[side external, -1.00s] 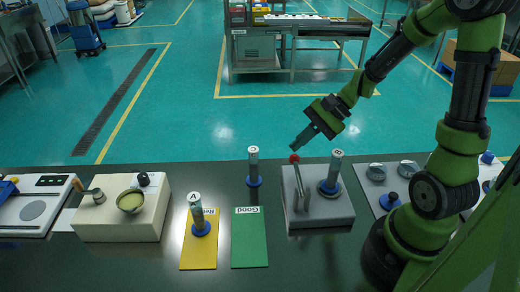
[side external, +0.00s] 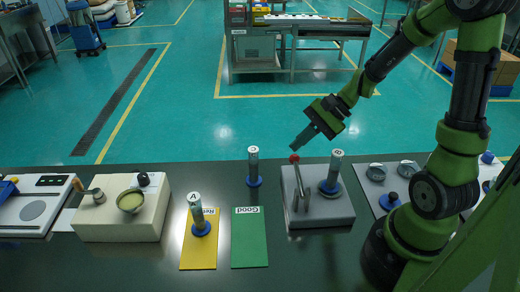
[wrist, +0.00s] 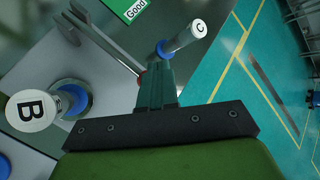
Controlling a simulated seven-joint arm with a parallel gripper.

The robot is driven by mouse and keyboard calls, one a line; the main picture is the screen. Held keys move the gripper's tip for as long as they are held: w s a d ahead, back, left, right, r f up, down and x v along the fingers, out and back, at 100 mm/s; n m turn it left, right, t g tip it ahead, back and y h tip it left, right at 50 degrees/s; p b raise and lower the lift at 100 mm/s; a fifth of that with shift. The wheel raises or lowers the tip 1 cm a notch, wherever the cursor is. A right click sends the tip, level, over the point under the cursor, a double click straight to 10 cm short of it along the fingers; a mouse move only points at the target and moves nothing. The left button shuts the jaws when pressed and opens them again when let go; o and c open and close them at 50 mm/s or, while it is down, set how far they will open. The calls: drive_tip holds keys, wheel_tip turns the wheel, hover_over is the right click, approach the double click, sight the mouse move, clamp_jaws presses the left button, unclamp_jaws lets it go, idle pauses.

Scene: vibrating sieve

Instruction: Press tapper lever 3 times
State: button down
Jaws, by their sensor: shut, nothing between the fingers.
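The tapper is a grey box (side external: 330,213) with an upright metal lever (side external: 300,185) topped by a red knob (side external: 294,158). Cylinder B (side external: 334,170) stands on a round seat on the box, right of the lever. My gripper (side external: 296,146) is shut and empty, its tips just above the red knob in the side view. I cannot tell whether they touch it.
Cylinder C (side external: 253,168) stands behind the green Good card (side external: 249,240). Cylinder A (side external: 197,216) stands on a yellow card (side external: 198,255). A cream block with a bowl (side external: 131,201) is at the left. Small dishes (side external: 376,172) lie right of the tapper.

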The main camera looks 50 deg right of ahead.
sight(294, 156)
drive_tip(key=shift+f, duration=0.1)
idle(0.3)
drive_tip(key=shift+f, duration=0.35)
drive_tip(key=shift+f, duration=1.25)
idle(1.2)
drive_tip(key=shift+r, duration=0.15)
idle(0.3)
drive_tip(key=shift+r, duration=1.55)
drive_tip(key=shift+r, duration=2.5)
drive_tip(key=shift+d+f, duration=0.1)
